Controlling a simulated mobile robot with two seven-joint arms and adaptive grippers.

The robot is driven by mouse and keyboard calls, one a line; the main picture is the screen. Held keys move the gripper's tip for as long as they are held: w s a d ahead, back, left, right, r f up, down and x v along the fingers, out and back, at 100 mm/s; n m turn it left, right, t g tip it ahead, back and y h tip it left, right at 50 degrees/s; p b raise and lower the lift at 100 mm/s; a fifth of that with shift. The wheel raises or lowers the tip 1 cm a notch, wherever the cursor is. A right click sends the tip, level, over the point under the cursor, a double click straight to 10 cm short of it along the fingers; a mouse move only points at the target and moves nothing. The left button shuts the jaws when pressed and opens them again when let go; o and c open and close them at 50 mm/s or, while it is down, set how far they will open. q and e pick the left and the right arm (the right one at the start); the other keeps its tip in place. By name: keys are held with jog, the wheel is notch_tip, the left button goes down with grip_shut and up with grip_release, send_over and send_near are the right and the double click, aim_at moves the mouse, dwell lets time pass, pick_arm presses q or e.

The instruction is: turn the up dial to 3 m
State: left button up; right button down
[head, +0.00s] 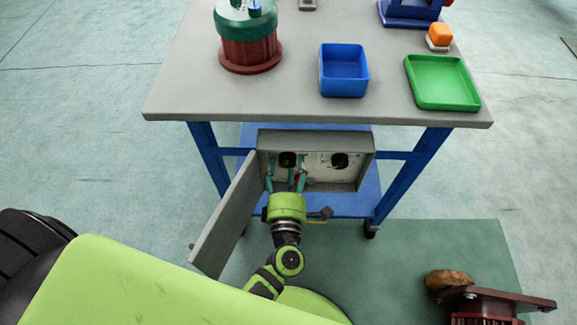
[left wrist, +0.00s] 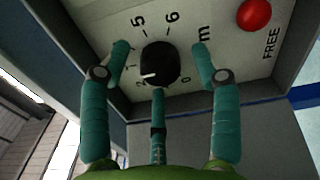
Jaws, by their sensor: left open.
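An open grey control box (head: 323,183) under the table holds a left black dial (head: 288,159) and a right black dial (head: 339,160). My left gripper (head: 287,175) is open in front of the left dial. In the left wrist view the black dial (left wrist: 163,60) lies between the spread teal fingers of this gripper (left wrist: 160,53), with a gap on either side; the third finger is below it. I cannot read which dial is up.
A red button (left wrist: 254,14) marked FREE is beside the dial. The box door (head: 227,222) stands open on the left. The grey tabletop (head: 215,97) above carries a green-and-red part (head: 249,50), a blue bin (head: 343,70) and a green tray (head: 441,82).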

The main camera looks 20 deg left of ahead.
pick_arm(q)
jog(key=v, duration=1.1)
jog(key=shift+s, duration=0.3)
pick_arm(e)
jog(key=shift+w+d, duration=0.2)
jog(key=shift+d, duration=0.05)
pick_arm(q)
jog(key=shift+d, duration=0.15)
jog(key=s+d+f+m+g+h+p, duration=0.1)
jog(key=s+f+m+g+h+p, duration=0.2)
jog(key=f+m, duration=0.55)
jog(key=s+d+f+m+g+h+p, duration=0.1)
jog(key=d+f+m+g+h+p, duration=0.15)
jog(key=f+m+h, duration=0.45)
jog(key=s+a+f+m+g+y+p, duration=0.2)
jog(key=s+a+f+m+g, duration=0.3)
jog(key=s, duration=0.5)
jog(key=s+a+f+m+g+y+p, duration=0.2)
jog(key=s+a+f+m+g, duration=0.3)
jog(key=s+a+f, duration=0.5)
jog(key=shift+a+f+g+y, duration=0.25)
jog(key=shift+a+g+y, duration=0.25)
jog(key=shift+a, duration=0.4)
pick_arm(e)
jog(key=s+r+g, duration=0.1)
jog(key=s+r, duration=0.5)
jog(key=r, duration=0.3)
